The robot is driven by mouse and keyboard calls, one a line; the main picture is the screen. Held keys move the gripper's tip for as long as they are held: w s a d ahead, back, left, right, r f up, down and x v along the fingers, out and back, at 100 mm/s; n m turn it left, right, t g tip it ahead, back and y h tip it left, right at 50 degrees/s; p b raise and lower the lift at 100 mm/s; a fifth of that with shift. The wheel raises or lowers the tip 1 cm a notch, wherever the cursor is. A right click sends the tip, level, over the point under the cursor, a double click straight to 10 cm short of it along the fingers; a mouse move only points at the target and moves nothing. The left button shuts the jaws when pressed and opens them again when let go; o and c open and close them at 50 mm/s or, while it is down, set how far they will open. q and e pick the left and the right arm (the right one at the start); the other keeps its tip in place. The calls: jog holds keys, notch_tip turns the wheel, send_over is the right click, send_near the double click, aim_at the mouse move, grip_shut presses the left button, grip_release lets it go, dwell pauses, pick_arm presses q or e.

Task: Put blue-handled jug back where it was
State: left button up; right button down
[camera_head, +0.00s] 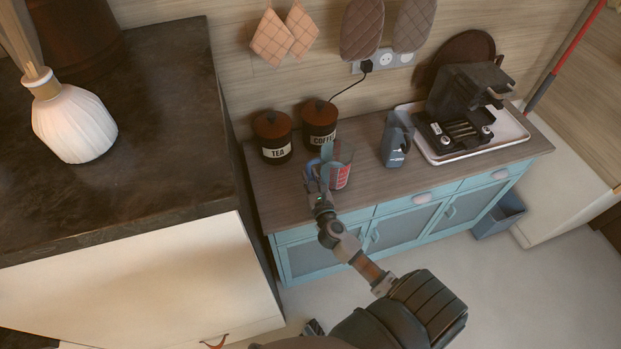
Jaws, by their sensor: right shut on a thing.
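The blue-handled jug (341,166) is a clear jug with a red marking on its side. It is over the wooden top of the blue cabinet (290,205), in front of the coffee canister. My right gripper (321,171) is shut on the jug at its left side, where the blue handle (311,172) shows. The gripper hides part of the jug, and I cannot tell whether its base touches the top. My left gripper is not in view.
A tea canister (273,138) and a coffee canister (319,124) stand behind the jug. To the right are a grey-blue pitcher (396,140) and a coffee machine (462,108) on a white tray (513,131). A dark counter (170,150) rises at left. Bare cabinet top lies between jug and pitcher.

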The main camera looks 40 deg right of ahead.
jog(key=shift+a+r, duration=0.1)
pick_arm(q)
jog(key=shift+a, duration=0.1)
pick_arm(e)
jog(key=c, duration=1.2)
grip_release()
jog(key=shift+o, duration=0.5)
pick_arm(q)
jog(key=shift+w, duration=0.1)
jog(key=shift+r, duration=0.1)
pick_arm(e)
jog(key=v, duration=0.7)
jog(key=shift+s, duration=0.15)
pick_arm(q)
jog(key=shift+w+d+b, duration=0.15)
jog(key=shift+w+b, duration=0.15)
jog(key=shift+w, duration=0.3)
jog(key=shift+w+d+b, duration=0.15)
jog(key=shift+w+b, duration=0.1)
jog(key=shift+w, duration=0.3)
pick_arm(e)
jog(key=v, duration=0.4)
jog(key=shift+s, duration=0.4)
